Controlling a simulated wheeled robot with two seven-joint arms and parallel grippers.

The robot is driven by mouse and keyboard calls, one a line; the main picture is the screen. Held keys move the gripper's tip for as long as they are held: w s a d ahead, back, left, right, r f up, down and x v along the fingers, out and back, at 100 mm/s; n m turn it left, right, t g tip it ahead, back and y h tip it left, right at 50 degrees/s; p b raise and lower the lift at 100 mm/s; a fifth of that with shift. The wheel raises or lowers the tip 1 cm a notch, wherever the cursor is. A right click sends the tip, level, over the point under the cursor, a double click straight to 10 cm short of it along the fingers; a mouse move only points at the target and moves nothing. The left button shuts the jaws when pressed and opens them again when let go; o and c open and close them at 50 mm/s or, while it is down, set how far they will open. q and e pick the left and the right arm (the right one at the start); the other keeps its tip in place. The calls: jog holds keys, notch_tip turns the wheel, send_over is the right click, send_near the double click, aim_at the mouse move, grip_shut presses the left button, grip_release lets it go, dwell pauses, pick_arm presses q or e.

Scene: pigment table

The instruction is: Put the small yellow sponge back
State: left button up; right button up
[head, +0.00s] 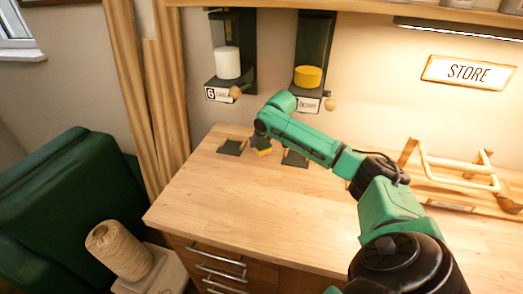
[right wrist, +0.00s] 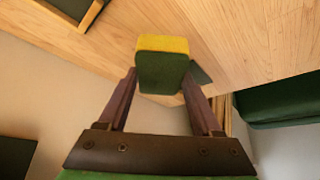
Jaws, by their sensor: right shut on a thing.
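The small yellow sponge (right wrist: 162,44) has a dark green face and sits between my right gripper's fingers in the right wrist view. In the head view only a small yellow part (head: 264,152) of it shows below the gripper. My right gripper (head: 261,143) is shut on it over the wooden table, between two dark pads. I cannot tell whether the sponge touches the table. My left gripper is in neither view.
Dark pads, left (head: 232,147) and right (head: 295,158), lie on the table (head: 200,190). Two wall dispensers behind hold a white cylinder (head: 228,62) and a yellow cylinder (head: 308,76). The front left tabletop is clear.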

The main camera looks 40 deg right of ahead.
notch_tip(320, 180, down, 4)
jog(key=shift+f+p, duration=0.2)
jog(key=shift+p, duration=0.15)
jog(key=shift+f, duration=0.3)
jog(key=shift+f, duration=0.1)
jog(key=o, duration=1.3)
jog(key=b+v, duration=0.1)
jog(key=v, duration=1.1)
jog(key=shift+b, duration=0.4)
jog(key=shift+d, duration=0.1)
